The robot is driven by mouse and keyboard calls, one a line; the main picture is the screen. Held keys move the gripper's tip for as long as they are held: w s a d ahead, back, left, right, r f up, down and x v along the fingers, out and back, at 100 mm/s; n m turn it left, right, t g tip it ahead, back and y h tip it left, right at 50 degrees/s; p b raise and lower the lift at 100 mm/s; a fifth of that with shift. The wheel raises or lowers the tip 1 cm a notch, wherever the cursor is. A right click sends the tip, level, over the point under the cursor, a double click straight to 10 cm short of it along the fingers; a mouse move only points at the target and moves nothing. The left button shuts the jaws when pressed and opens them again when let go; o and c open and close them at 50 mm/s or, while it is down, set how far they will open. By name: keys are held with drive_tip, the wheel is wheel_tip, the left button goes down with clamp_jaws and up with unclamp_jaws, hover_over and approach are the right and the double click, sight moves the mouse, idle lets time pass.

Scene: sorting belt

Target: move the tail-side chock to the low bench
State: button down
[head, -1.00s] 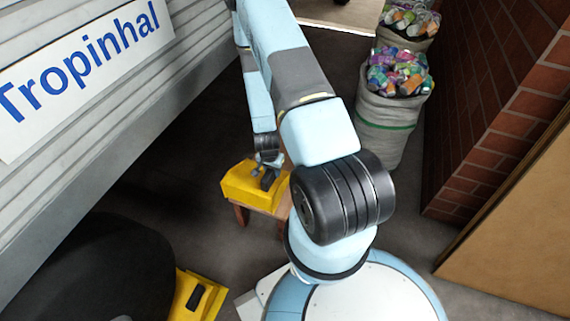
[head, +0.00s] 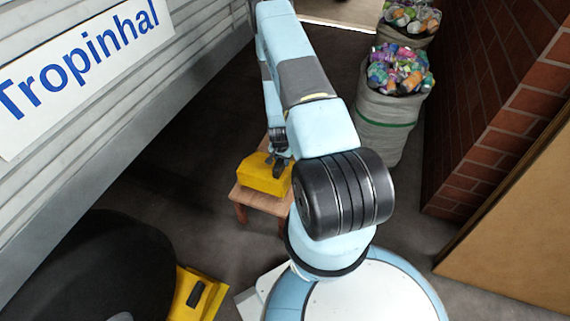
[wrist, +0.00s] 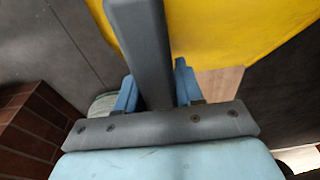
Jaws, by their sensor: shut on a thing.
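A yellow chock (head: 262,178) with a dark handle hangs from my gripper (head: 281,163) in the head view. In the wrist view, my gripper (wrist: 155,88) is shut on the dark grey handle (wrist: 146,42), with a blue finger on each side, and the yellow chock (wrist: 225,28) fills the top right. The low bench (head: 252,197), a small wooden one, shows beneath and in front of the chock. The chock overlaps the bench top in the picture; I cannot tell whether it touches. My arm hides the bench's right part.
Another yellow chock (head: 190,296) with a black handle lies by a big dark tyre (head: 85,270) at lower left. A white-grey trailer side (head: 110,100) runs along the left. Sacks of cans (head: 388,125) and a brick wall (head: 480,140) stand on the right.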

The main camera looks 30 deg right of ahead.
drive_tip(key=shift+w+d+f, duration=0.1)
drive_tip(key=shift+d+f, duration=0.05)
drive_tip(key=shift+f, duration=1.55)
drive_tip(key=c, duration=0.7)
unclamp_jaws()
